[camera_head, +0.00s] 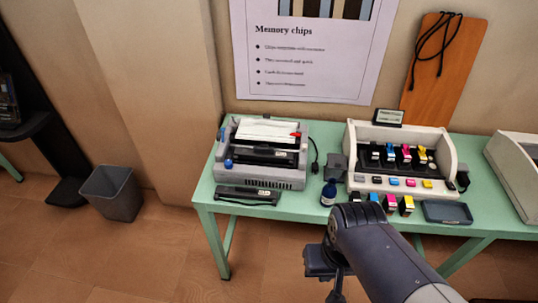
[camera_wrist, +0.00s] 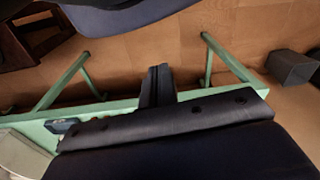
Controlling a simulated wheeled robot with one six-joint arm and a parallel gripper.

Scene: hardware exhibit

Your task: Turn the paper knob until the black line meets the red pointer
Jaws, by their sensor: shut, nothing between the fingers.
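A grey printer (camera_head: 262,178) with white paper (camera_head: 267,131) stands on the left part of the green table. A small blue knob (camera_head: 228,163) is on its left side, apparently the paper knob. A small red part (camera_head: 296,134), perhaps the pointer, is at its upper right. The black line is too small to make out. My gripper shows in the wrist view as dark fingers (camera_wrist: 157,84), shut and empty. It is in front of the table, to the right of the printer and well apart from the knob. The printer is not visible in the wrist view.
The green table (camera_head: 207,190) also holds a flat black part (camera_head: 246,196), a dark blue bottle (camera_head: 329,194) and a white cartridge unit (camera_head: 398,150). Several small cartridges and a dark tray (camera_head: 447,212) lie nearer the front. A grey bin (camera_head: 113,193) stands on open floor at left.

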